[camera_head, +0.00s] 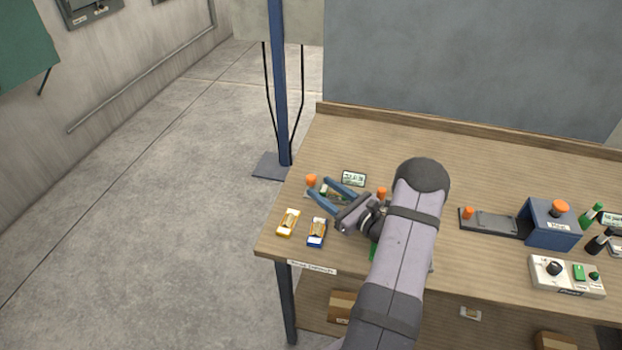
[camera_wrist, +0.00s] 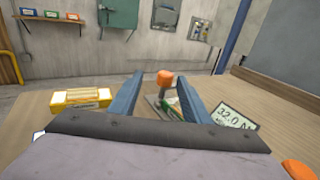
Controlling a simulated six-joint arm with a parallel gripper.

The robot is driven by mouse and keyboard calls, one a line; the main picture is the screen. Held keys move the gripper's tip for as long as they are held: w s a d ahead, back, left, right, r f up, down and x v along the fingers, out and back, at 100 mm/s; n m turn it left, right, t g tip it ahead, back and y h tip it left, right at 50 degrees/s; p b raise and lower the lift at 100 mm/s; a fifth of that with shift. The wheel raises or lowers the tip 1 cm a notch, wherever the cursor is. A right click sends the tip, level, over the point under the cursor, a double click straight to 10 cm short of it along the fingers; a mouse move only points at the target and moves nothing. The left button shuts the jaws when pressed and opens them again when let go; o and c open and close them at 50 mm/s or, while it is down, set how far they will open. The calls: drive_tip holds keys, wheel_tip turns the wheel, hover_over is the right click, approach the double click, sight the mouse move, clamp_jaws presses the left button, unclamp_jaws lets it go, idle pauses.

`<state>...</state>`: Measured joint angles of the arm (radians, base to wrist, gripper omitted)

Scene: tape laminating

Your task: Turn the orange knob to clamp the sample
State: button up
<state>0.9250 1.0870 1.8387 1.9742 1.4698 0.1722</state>
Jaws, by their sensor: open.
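Near the table's left end, an orange knob (camera_head: 311,181) stands on a small clamp fixture; it also shows in the wrist view (camera_wrist: 165,79). A second orange knob (camera_head: 382,193) sits to its right, and part of an orange knob shows at the lower right of the wrist view (camera_wrist: 297,170). My gripper (camera_head: 327,189) is open, with its blue fingers pointing toward the left knob. In the wrist view the knob lies between and beyond the fingers, apart from them. A green and white piece, perhaps the sample (camera_wrist: 171,104), lies below the knob, partly hidden by the right finger.
A display (camera_head: 354,179) stands behind my gripper. A yellow box (camera_head: 289,222) and a blue box (camera_head: 317,232) lie in front of it. A blue press (camera_head: 551,223), a dark rail with another orange knob (camera_head: 468,212) and a white control box (camera_head: 567,276) stand to the right.

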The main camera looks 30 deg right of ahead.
sight(315, 181)
drive_tip(key=shift+s+d+f+m+h, duration=0.1)
drive_tip(key=shift+d+f+m+h, duration=0.25)
drive_tip(key=shift+d, duration=0.2)
drive_tip(key=shift+w+a+r+p, duration=0.1)
drive_tip(key=shift+w+a+p, duration=0.25)
drive_tip(key=shift+w, duration=0.85)
drive_tip(key=shift+w+a+f+p, duration=0.15)
drive_tip(key=shift+w+p, duration=0.3)
drive_tip(key=shift+w, duration=0.75)
drive_tip(key=shift+w+a+r+p, duration=0.15)
drive_tip(key=shift+w+a+p, duration=0.2)
drive_tip(key=shift+w, duration=0.85)
drive_tip(key=shift+d, duration=0.1)
drive_tip(key=shift+c, duration=0.3)
drive_tip(key=c, duration=1)
